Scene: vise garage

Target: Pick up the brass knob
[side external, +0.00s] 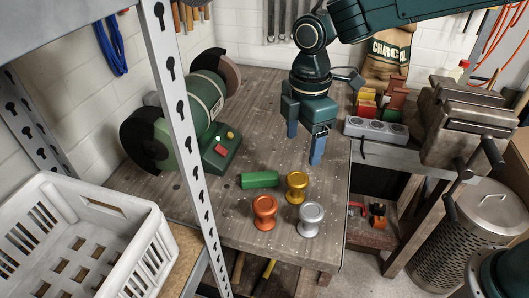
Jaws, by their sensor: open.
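The brass knob (297,186), gold-coloured with a flared top and base, stands upright on the wooden workbench (240,232). A copper-coloured knob (264,213) stands in front and to its left. A silver knob (310,218) stands in front and slightly to its right. My gripper (304,145) is open and empty. It points down above the bench, behind the brass knob in the picture and apart from it. Its two fingers show, with blue tips.
A green bench grinder (212,100) stands at the back left. A metal shelf post (185,130) and a white crate (85,235) are in the left foreground. A power strip (376,130) and a vise (462,120) are at the right. The bench behind the knobs is mostly clear.

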